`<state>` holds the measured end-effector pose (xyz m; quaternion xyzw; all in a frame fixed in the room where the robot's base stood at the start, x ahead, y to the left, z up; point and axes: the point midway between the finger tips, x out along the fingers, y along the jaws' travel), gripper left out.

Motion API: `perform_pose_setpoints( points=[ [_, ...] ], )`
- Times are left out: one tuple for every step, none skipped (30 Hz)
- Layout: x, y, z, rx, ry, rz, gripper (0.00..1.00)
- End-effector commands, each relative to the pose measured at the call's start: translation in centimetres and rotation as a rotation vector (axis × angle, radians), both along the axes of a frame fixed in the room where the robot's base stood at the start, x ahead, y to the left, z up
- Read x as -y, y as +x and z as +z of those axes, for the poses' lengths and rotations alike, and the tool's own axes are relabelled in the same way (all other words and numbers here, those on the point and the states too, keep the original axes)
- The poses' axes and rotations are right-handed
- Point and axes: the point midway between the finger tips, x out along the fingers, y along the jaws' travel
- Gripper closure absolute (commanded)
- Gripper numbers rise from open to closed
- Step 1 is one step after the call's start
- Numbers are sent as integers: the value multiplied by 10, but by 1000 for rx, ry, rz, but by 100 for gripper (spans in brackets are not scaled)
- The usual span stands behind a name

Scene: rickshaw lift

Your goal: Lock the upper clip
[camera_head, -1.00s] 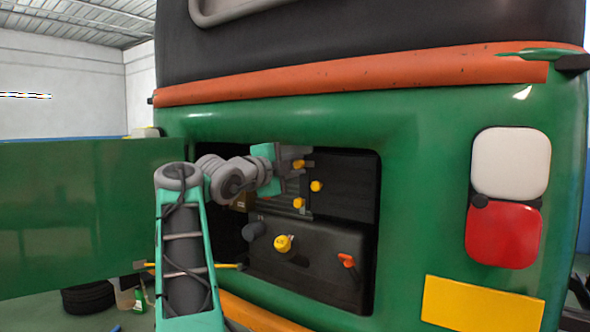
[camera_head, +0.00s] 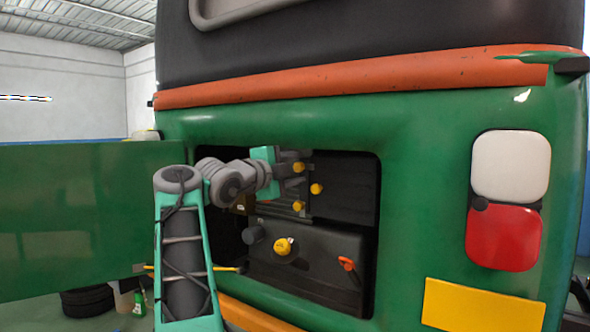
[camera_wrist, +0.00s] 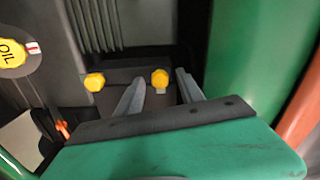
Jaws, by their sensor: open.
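My gripper (camera_wrist: 161,84) is open in the wrist view, its two grey fingers spread apart. A yellow knob (camera_wrist: 159,78) shows between the fingertips, and a second yellow knob (camera_wrist: 95,82) sits to its left, outside the fingers. I cannot tell whether a finger touches either knob. In the head view my gripper's teal body reaches into the open compartment, beside the top yellow knob (camera_head: 298,167). Two more yellow knobs, a middle one (camera_head: 316,188) and a lower one (camera_head: 298,206), sit below it. The clip itself is too small to make out clearly.
The green vehicle body (camera_head: 430,160) frames the compartment. An open green door (camera_head: 80,215) stands at the left. Below the knobs is a dark engine cover (camera_head: 315,262) with a yellow oil cap (camera_head: 282,246) and an orange handle (camera_head: 346,263).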

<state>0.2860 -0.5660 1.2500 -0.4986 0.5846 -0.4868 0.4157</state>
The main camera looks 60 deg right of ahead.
Motion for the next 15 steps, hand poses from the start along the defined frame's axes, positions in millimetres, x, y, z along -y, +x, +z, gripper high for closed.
perform_pose_setpoints(
  points=[
    [-5, 1, 0, 1, -2, 2, 55],
    [-8, 3, 0, 1, -2, 3, 55],
    [-15, 4, 0, 1, -1, 4, 55],
    [-21, 5, 0, 2, -3, 4, 55],
    [-28, 6, 0, 2, -2, 5, 55],
    [-36, 8, 0, 2, -1, 6, 55],
    [-43, 9, 0, 1, 0, 6, 55],
    [-49, 10, 0, 1, -1, 6, 55],
    [-56, 10, 0, 1, -1, 5, 55],
    [-61, 12, 0, 0, -1, 5, 55],
    [-65, 12, -1, 0, 0, 4, 55],
    [-70, 12, 0, 1, 0, 4, 55],
    [-72, 13, 0, 1, -1, 3, 55],
    [-74, 13, 0, 0, 0, 2, 55],
    [-75, 12, -1, 0, 1, 1, 55]
  ],
)
